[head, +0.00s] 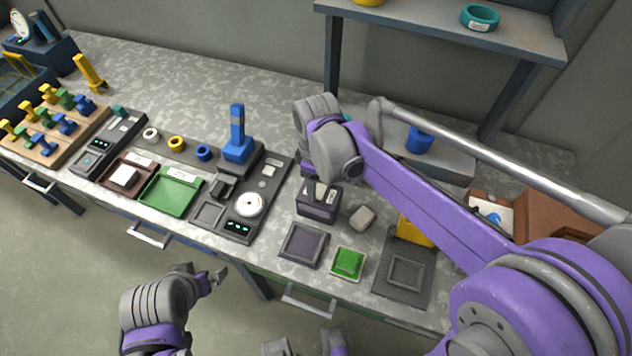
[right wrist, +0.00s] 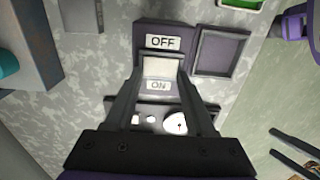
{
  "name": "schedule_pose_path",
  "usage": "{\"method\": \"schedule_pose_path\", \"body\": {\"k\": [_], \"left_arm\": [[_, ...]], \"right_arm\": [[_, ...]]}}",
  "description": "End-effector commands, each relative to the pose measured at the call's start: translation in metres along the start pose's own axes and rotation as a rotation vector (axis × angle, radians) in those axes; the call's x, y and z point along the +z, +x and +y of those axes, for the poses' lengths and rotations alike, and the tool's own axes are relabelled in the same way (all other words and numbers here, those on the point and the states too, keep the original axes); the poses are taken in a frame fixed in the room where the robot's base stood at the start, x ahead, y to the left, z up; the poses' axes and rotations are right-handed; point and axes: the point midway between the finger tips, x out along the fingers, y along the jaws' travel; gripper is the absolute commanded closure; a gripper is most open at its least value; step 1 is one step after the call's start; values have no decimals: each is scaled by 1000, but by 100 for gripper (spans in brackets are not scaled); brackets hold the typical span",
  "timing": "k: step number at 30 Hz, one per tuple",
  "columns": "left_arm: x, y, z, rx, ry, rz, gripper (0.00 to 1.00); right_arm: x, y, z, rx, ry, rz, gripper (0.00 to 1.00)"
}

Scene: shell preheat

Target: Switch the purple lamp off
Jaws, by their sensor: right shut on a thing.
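A dark purple switch box (head: 317,209) stands at the front middle of the bench; in the right wrist view the box (right wrist: 163,27) carries an OFF label above and an ON label below a pale lever (right wrist: 158,67). My right gripper (right wrist: 157,88) reaches down over the box and is shut on this lever. A framed dark purple square (head: 303,245), apparently the lamp, lies in front of the box and looks dull; it also shows in the right wrist view (right wrist: 219,52). My left gripper (head: 213,279) is open and empty, off the bench's front edge.
A bright green square (head: 348,262) and a grey block (head: 362,217) lie right of the box. A panel with a white dial (head: 249,204) and a blue lever (head: 238,138) stands to the left. A shelf (head: 440,36) stands over the back right.

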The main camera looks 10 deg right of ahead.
Motion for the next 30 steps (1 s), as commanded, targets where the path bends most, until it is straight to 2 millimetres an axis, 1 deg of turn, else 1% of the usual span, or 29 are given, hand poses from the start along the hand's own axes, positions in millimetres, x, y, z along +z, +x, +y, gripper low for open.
{"method": "schedule_pose_path", "body": {"k": [6,14,15,19,20,27,30], "left_arm": [[-1,-1,0,0,0,1,0],[-1,-1,0,0,0,1,0],[-1,-1,0,0,0,1,0],[-1,-1,0,0,0,1,0],[-1,-1,0,0,0,1,0],[-1,-1,0,0,0,1,0],[-1,-2,0,0,0,1,0]], "right_arm": [[5,-1,0,-1,3,119,100],[4,-1,0,0,0,133,100],[4,-1,0,0,0,133,43],[4,-1,0,0,0,132,20],[4,-1,0,0,0,132,15],[4,-1,0,0,0,132,15],[4,-4,0,0,0,132,15]]}}
